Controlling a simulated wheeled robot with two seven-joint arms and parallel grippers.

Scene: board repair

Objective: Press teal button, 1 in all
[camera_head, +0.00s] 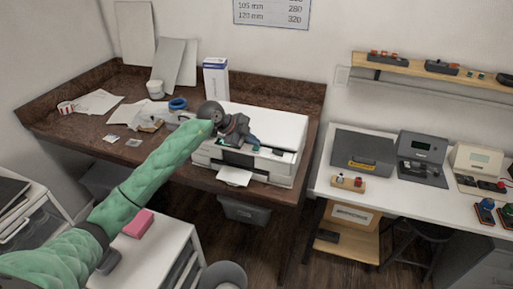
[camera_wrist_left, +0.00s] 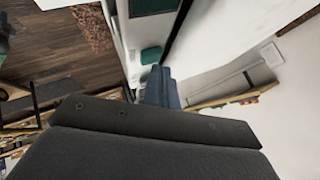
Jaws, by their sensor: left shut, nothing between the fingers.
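A white printer (camera_head: 272,122) stands on the brown desk, with a dark screen (camera_head: 279,152) on its front panel. In the left wrist view a teal button (camera_wrist_left: 151,55) sits on the white panel, just beyond my fingertips, beside a dark teal screen (camera_wrist_left: 152,6). In the head view the gripper largely hides that spot. My right gripper is not in view.
A paper tray (camera_head: 235,176) sticks out of the printer's front. A white and blue box (camera_head: 215,78) stands behind it, and a blue tape roll (camera_head: 178,103) lies to the left. A white bench (camera_head: 390,196) with several devices stands at the right.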

